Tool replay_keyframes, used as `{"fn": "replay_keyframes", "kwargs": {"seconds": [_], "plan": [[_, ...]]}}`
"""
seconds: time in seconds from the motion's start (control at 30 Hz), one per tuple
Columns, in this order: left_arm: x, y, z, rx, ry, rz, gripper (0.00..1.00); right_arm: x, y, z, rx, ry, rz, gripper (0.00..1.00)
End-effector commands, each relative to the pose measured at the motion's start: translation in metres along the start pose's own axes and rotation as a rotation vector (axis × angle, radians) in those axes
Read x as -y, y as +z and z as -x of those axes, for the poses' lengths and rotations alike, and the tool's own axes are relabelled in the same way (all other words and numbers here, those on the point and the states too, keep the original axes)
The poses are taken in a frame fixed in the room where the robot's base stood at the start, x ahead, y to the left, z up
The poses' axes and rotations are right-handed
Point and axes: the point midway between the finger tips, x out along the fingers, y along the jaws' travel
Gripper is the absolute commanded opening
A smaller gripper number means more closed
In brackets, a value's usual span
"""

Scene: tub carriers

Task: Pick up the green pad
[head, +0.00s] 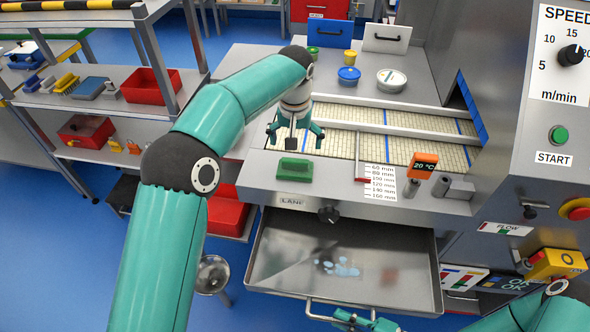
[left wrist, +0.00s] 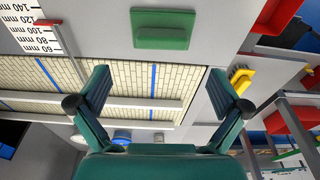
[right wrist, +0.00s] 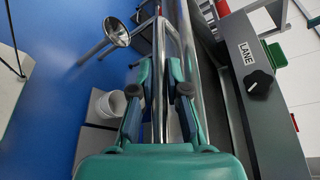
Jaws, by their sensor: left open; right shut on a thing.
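The green pad (head: 294,169) lies on the grey front ledge of the machine, left of the printed mm scale. In the left wrist view the pad (left wrist: 162,29) is at the top, beyond the fingertips. My left gripper (head: 295,134) is open and empty over the belt edge, just behind the pad and apart from it. Its spread fingers (left wrist: 160,88) also show in the left wrist view. My right gripper (head: 366,320) is shut on the metal handle bar (head: 322,316) of the open drawer. In the right wrist view its fingers (right wrist: 160,95) close around the bar.
The open drawer (head: 277,251) juts out below the ledge. The orange display (head: 423,165) and the mm scale (head: 378,183) stand right of the pad. The blue round tub (head: 349,76) and white round tub (head: 391,80) sit behind the belts. A shelf with red bins (head: 151,91) is at left.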

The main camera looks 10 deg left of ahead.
Motion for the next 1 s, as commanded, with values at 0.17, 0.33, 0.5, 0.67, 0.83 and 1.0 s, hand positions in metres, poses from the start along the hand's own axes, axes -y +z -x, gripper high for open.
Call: {"fn": "replay_keyframes", "kwargs": {"seconds": [0.17,0.33,0.5,0.67,0.83,1.0], "plan": [[0.001,0.0,-0.029,0.003,0.0,0.001,1.0,-0.002,-0.002,0.0,-0.004,0.006,0.0,0.0],[0.0,0.001,-0.039,0.002,0.001,0.0,1.0,-0.002,-0.002,0.0,-0.004,0.006,0.0,0.0],[0.003,0.0,-0.058,0.005,0.001,0.001,1.0,-0.002,-0.002,0.0,-0.004,0.006,0.0,0.0],[0.004,-0.001,-0.08,0.004,0.001,0.0,1.0,-0.002,-0.002,0.0,-0.004,0.006,0.0,0.0],[0.004,-0.001,-0.09,0.002,0.001,0.0,1.0,-0.002,-0.002,0.0,-0.004,0.006,0.0,0.0],[0.004,-0.001,-0.09,0.001,0.002,0.0,1.0,-0.002,-0.002,0.0,-0.004,0.006,0.0,0.0]]}}
